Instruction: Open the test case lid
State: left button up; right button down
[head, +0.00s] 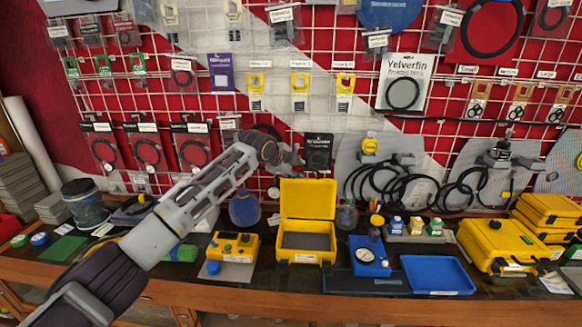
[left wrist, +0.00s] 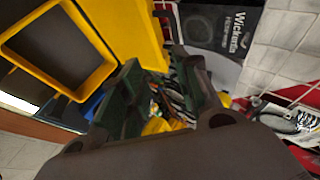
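A yellow test case (head: 306,255) stands on the bench in the middle of the head view. Its lid (head: 307,199) is raised upright at the back, and the dark inside shows empty. In the left wrist view the yellow frame of the case (left wrist: 104,58) is at the upper left, with the yellow lid (left wrist: 135,28) beside it. My left gripper (head: 268,149) is up and left of the lid in the head view. In the left wrist view its fingers (left wrist: 163,88) are apart with nothing held between them. My right gripper is not in view.
A yellow control box (head: 233,246) stands left of the case. A blue gauge unit (head: 369,256) and a blue tray (head: 437,274) are to its right. Closed yellow cases (head: 503,246) are at the far right. A wire-grid wall with hanging parts rises behind the bench.

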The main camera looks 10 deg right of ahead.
pick_arm(q)
jog(key=shift+v, duration=1.55)
jog(key=shift+c, duration=0.4)
